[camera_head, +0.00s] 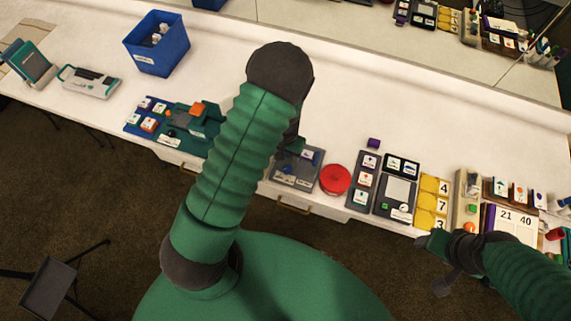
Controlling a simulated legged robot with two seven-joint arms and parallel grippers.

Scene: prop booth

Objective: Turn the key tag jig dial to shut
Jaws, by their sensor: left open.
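My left arm rises through the middle of the view and bends down at its dark elbow. My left gripper (293,147) is mostly hidden behind it; what shows is over the back edge of a grey tray-like fixture (290,180). The gripper is open, and I cannot tell whether it touches the fixture. I cannot clearly make out the jig's dial or its setting. A teal and blue fixture with an orange block (197,109) stands left of my arm, partly covered by it. My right gripper (438,241) is at the counter's front edge at the right; its fingers are unclear.
A red round thing (335,180) sits right of the grey fixture. A grey panel (398,190) with a small round part and yellow number cards (432,200) follow. A blue bin (157,44) stands at back left. The white counter (370,95) is clear behind.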

